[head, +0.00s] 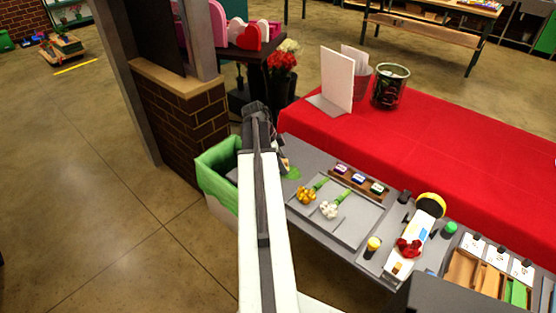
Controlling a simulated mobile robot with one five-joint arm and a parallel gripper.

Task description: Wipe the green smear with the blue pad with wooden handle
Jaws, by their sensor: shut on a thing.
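The green smear (292,174) is on the grey counter, near its left end, just right of my arm. My gripper (281,156) points down beside the far end of my arm and is mostly hidden by it. A small tan piece (285,165) shows at the gripper, right at the smear's upper left edge; it looks like the wooden handle of the pad. The gripper is shut on it. The blue part of the pad is hidden, and I cannot tell whether it touches the counter.
A grey tray (350,226) with yellow and white flowers lies right of the smear, before a wooden rack (359,180) of small jars. A green-lined bin (216,178) stands left. A red-covered table (440,140) lies behind. A brick pillar (184,125) rises at back left.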

